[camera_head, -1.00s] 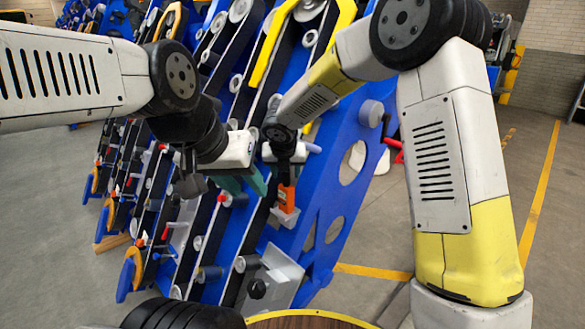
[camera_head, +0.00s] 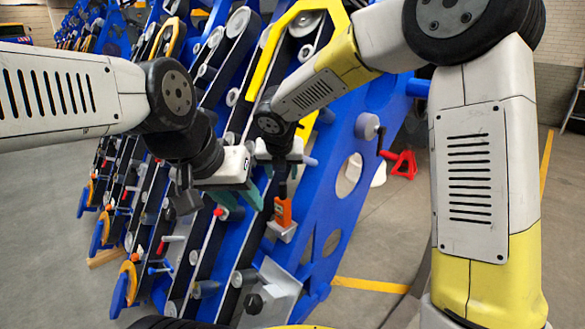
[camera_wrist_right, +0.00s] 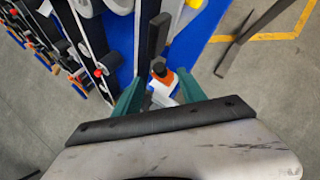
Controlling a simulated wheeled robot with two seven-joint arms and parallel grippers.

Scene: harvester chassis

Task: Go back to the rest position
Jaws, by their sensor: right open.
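My left gripper (camera_head: 246,196) is the lower one in the head view. Its green fingers stand apart with nothing seen between them, in front of the blue harvester chassis (camera_head: 345,130). My right gripper (camera_head: 286,172) is just above and right of it, and its fingers are largely hidden in that view. In the right wrist view its green fingers (camera_wrist_right: 157,92) are spread wide. An orange part with a black upper end (camera_head: 283,212) sits on a light bracket on the chassis, below my right gripper. The orange part also shows beyond the open fingers in the right wrist view (camera_wrist_right: 164,78).
The chassis carries several pulleys, belts and a yellow guard (camera_head: 268,62) close to both arms. A red handle (camera_head: 403,164) sticks out at its right side. Grey floor with yellow lines (camera_head: 370,285) is open to the right.

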